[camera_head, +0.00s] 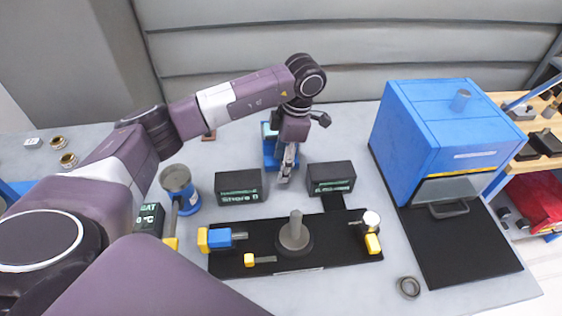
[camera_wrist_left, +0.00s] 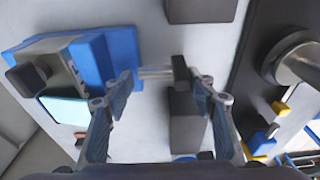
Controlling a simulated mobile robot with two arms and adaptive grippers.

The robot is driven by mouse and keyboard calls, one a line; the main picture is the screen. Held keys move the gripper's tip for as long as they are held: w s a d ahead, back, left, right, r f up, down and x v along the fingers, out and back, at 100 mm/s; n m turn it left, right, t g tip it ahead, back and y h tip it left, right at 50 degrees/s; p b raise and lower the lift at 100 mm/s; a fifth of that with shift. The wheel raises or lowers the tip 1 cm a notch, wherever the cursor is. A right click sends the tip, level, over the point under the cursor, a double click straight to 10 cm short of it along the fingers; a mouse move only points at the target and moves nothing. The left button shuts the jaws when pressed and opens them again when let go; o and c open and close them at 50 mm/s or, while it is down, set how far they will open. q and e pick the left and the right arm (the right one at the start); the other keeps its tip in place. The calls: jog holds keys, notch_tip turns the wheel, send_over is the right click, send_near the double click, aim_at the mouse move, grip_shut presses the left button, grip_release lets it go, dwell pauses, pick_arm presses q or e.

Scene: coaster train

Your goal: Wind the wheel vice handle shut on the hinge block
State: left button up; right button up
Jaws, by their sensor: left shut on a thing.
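The blue wheel vice (camera_head: 268,160) stands at the back middle of the bench, partly hidden by my left arm. In the left wrist view its blue body (camera_wrist_left: 122,50) fills the upper left. A grey rod with a dark end, the vice handle (camera_wrist_left: 157,72), reaches from it between my fingers. I cannot make out the hinge block clearly. My right gripper is not in view.
Two dark boxes, one on the left (camera_head: 239,187) and one on the right (camera_head: 331,178), stand close in front of the vice. A black mat (camera_head: 340,251) holds a grey post (camera_head: 295,233) and blue-yellow parts. A blue oven (camera_head: 445,130) stands right; a blue cup (camera_head: 180,188) stands left.

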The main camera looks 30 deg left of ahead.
pick_arm(q)
jog(key=shift+f, duration=0.15)
jog(key=o, duration=0.9)
